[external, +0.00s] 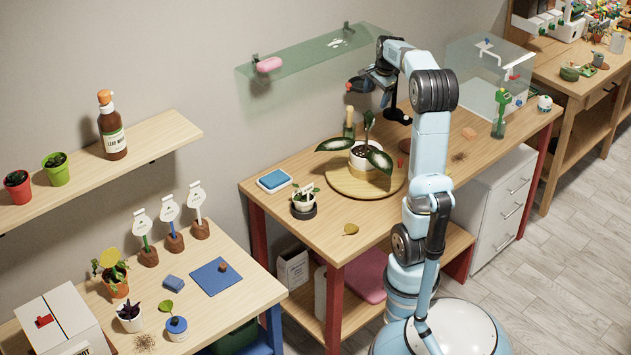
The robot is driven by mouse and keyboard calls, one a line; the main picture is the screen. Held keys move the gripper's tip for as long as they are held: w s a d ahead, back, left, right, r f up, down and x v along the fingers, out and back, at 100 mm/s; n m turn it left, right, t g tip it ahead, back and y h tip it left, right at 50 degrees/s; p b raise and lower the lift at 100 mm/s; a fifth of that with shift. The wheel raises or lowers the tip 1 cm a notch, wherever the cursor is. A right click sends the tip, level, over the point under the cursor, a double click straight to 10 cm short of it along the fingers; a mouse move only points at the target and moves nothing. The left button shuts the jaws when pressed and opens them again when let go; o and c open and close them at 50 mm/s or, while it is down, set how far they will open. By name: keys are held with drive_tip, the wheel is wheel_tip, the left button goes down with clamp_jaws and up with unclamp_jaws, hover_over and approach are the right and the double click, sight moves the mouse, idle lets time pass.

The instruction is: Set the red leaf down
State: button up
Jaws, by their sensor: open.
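My gripper (359,85) is up in the air at the end of the raised arm, in front of the glass shelf and above the back of the wooden table. Its dark fingers are open. A small reddish spot shows at the fingertips, too small to tell whether it is a leaf. A dull red flat thing (404,146) lies on the table right of the potted plant, partly hidden by my arm; I cannot tell whether it is the red leaf. The plant (365,152) has large dark green leaves and stands in a white pot on a round wooden board (342,183).
The glass shelf (310,52) holds a pink object (269,64). A clear case (478,75) stands back right. The table's front left is mostly clear.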

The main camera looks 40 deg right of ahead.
drive_tip(key=s+a+r+n+t, duration=0.1)
drive_tip(key=s+a+n, duration=0.4)
drive_tip(key=a, duration=0.4)
drive_tip(key=s+a+n, duration=0.5)
drive_tip(key=s+a, duration=0.1)
drive_tip(key=a, duration=0.3)
drive_tip(key=s+a+f+n+t, duration=0.1)
drive_tip(key=s+a+f+n, duration=0.3)
drive_tip(key=s+a+n, duration=0.4)
drive_tip(key=s, duration=0.2)
drive_tip(key=shift+s+f+t, duration=0.3)
drive_tip(key=shift+f, duration=0.05)
